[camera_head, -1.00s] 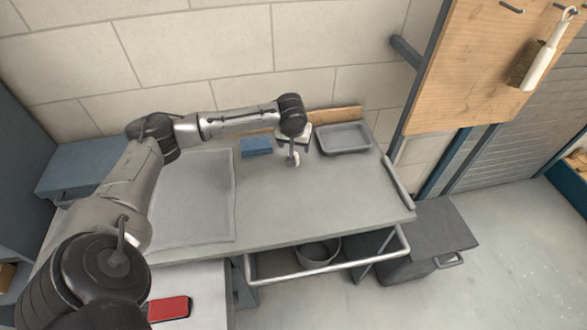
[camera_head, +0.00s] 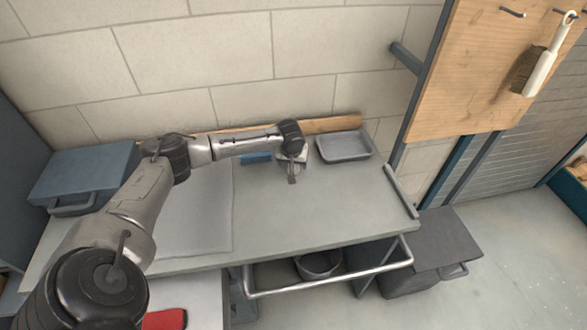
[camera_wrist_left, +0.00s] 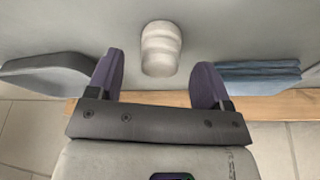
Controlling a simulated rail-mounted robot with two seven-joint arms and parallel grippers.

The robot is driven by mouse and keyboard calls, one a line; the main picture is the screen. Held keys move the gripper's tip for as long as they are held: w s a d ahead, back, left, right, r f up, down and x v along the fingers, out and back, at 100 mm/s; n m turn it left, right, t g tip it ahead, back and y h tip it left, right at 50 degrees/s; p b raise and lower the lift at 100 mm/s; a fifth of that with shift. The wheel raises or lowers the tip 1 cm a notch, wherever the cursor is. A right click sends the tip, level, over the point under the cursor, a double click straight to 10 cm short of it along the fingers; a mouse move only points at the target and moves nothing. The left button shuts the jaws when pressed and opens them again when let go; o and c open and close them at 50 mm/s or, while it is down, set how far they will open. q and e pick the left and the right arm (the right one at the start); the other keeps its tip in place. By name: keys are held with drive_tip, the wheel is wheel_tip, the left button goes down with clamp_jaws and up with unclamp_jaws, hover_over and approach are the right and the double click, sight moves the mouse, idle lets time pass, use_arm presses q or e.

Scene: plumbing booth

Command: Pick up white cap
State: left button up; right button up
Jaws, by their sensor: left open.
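The white cap (camera_wrist_left: 161,48) is a small pale ribbed piece on the grey worktop in the left wrist view. It lies ahead of and between the two purple fingers of my left gripper (camera_wrist_left: 158,65), which is open and empty, with space on both sides of the cap. In the head view my left gripper (camera_head: 292,175) hangs over the back of the bench (camera_head: 310,215), and I cannot make out the cap clearly there. My right gripper is out of view.
A grey tray (camera_head: 345,147) stands right of the gripper. A wooden strip (camera_head: 335,124) edges the wall side. A pale mat (camera_head: 195,220) covers the left bench; the front right is clear.

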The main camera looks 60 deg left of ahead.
use_arm(q)
drive_tip(key=shift+x, duration=1.6)
drive_tip(key=c, duration=1)
drive_tip(key=shift+o, duration=0.2)
drive_tip(key=shift+r, duration=0.1)
